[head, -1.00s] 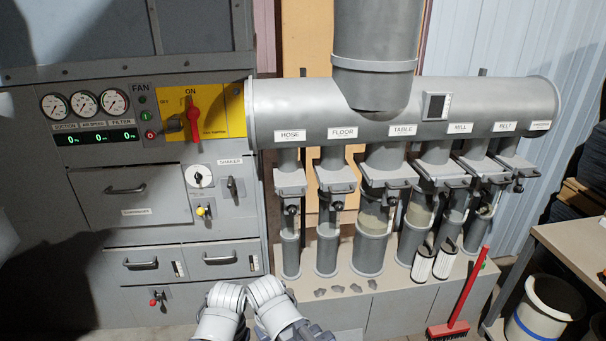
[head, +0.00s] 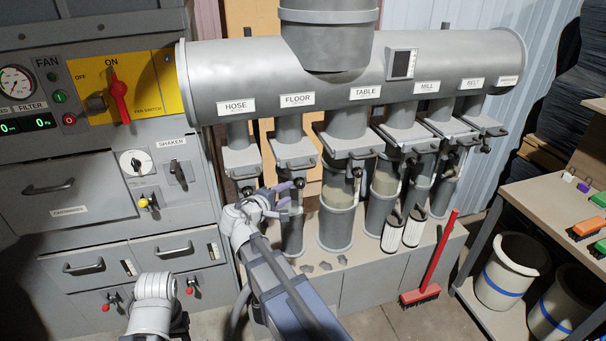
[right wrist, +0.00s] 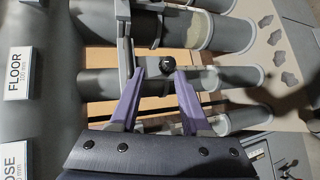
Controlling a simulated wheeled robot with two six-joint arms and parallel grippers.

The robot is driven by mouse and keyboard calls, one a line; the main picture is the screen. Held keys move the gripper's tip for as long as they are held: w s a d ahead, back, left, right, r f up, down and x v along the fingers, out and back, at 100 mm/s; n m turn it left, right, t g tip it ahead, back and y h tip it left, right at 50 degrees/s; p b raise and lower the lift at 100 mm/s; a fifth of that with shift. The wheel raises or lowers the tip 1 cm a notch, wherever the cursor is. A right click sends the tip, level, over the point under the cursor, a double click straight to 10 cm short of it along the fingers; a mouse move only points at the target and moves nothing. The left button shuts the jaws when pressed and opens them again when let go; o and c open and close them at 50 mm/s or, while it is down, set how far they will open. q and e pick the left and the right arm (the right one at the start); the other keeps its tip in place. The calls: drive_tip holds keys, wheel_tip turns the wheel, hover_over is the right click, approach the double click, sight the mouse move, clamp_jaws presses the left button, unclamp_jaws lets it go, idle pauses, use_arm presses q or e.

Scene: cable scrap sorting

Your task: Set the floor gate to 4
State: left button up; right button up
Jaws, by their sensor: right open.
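The FLOOR label (head: 297,100) is on the big horizontal duct, above the grey floor gate (head: 293,154) on its drop pipe. In the right wrist view the FLOOR label (right wrist: 16,75) is at the left, and a dark round knob (right wrist: 168,64) shows on the gate. My right gripper (head: 289,194) is open in front of the floor pipe, just below the gate. In the right wrist view its purple fingers (right wrist: 155,75) point toward the knob, which shows just beyond the tips; contact cannot be told. The gate's scale is not readable. My left gripper is out of view.
The hose gate (head: 242,161) is close on the left and the table gate (head: 350,142) on the right, both with protruding parts. A red broom (head: 440,255) leans at the right front. A workbench (head: 530,190) stands further right. The fan panel (head: 125,88) is at left.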

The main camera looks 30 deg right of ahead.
sight(303, 169)
drive_tip(key=shift+n+t+h, duration=0.6)
drive_tip(key=shift+n+h, duration=0.2)
drive_tip(key=shift+w+d+r+b, duration=0.3)
drive_tip(key=shift+w+d, duration=0.7)
drive_tip(key=shift+d, duration=0.6)
drive_tip(key=shift+w+d+r+b, duration=0.2)
drive_tip(key=shift+w+d+r, duration=0.2)
drive_tip(key=shift+w+d, duration=0.95)
drive_tip(key=shift+w+d+r+b, duration=0.3)
drive_tip(key=shift+w+d, duration=0.35)
drive_tip(key=shift+d, duration=1.25)
clamp_jaws()
